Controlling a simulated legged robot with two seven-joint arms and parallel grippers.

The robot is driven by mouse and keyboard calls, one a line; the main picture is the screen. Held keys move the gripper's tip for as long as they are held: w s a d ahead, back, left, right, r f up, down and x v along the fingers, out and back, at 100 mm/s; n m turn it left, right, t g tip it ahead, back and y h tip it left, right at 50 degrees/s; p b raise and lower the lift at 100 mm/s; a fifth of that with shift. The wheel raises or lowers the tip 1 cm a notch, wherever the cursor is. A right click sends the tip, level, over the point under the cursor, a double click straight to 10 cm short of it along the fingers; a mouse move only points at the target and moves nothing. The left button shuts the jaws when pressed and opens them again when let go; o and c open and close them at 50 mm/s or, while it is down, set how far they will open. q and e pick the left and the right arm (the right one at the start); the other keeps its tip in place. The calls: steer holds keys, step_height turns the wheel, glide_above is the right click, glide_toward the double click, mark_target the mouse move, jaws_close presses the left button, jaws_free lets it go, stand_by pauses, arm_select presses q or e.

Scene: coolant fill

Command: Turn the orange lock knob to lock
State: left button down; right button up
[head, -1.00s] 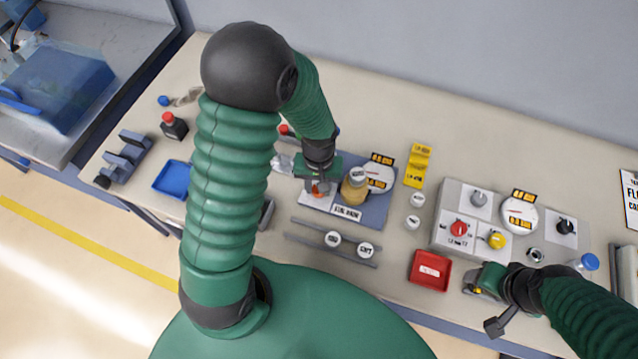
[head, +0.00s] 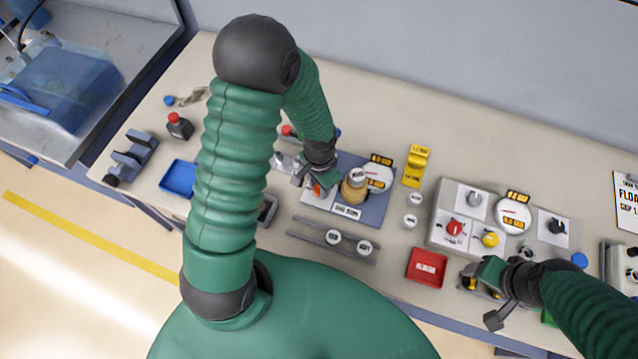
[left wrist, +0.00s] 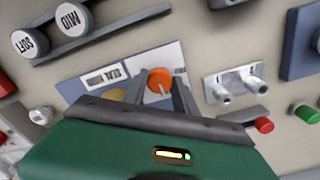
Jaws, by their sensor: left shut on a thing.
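The orange lock knob (head: 318,189) sits on a white plate at the left part of a blue-grey panel (head: 375,212) on the bench. In the left wrist view the round orange knob (left wrist: 159,82) shows a pale line on its face. My left gripper (head: 312,184) has its two fingers on either side of the knob, shut on it; the left wrist view shows the fingers (left wrist: 160,88) flanking it. My right gripper (head: 472,278) is low at the right, near the bench's front edge, by a yellow and dark item; its finger gap is unclear.
A brass-coloured cylinder (head: 354,190) and a round gauge (head: 378,177) stand right of the knob. A grey control box (head: 440,225) with red and yellow knobs is further right. A red tray (head: 428,267) and a blue tray (head: 178,177) lie near the front.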

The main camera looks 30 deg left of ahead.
arm_select(q)
steer(key=shift+w+r+m, duration=0.1)
steer(key=shift+w+m, duration=0.2)
steer(key=shift+w, duration=0.05)
steer(key=c, duration=1.2)
jaws_free()
steer(key=shift+o, duration=1.2)
steer(key=shift+s, duration=0.1)
step_height(320, 180, up, 16)
steer(key=shift+r, duration=0.25)
steer(key=shift+p, duration=0.3)
